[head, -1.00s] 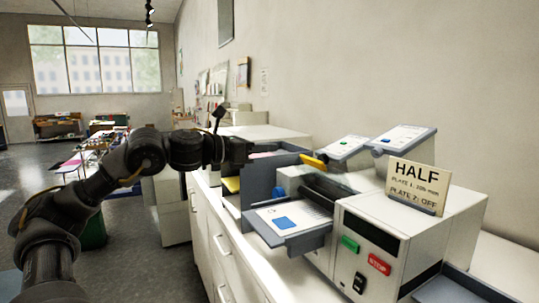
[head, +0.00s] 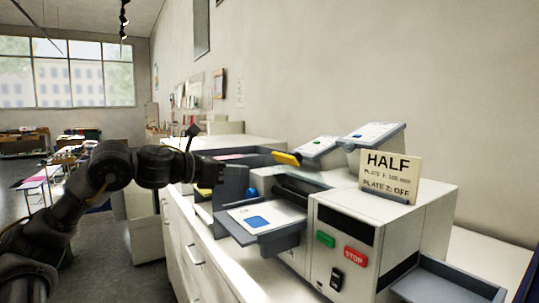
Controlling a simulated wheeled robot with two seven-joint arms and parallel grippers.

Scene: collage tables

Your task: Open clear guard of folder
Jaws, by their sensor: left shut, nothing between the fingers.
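The folder (head: 330,233) is a white machine on the counter with green, red STOP and black buttons on its front. Its grey feed tray (head: 282,237) sticks out to the left and holds white sheets with a blue mark. Behind the tray is a dark roller opening (head: 290,190). A yellow bar (head: 287,158) shows above and behind. My left gripper (head: 217,172) is shut and empty, left of the folder and apart from the feed tray. My right gripper is not in view.
A sign reading HALF (head: 388,177) stands on the folder. Two tilted panels (head: 372,134) are behind it. A grey tray (head: 450,281) is at the right front. The wall runs along the back; open floor lies left of the white cabinets (head: 190,250).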

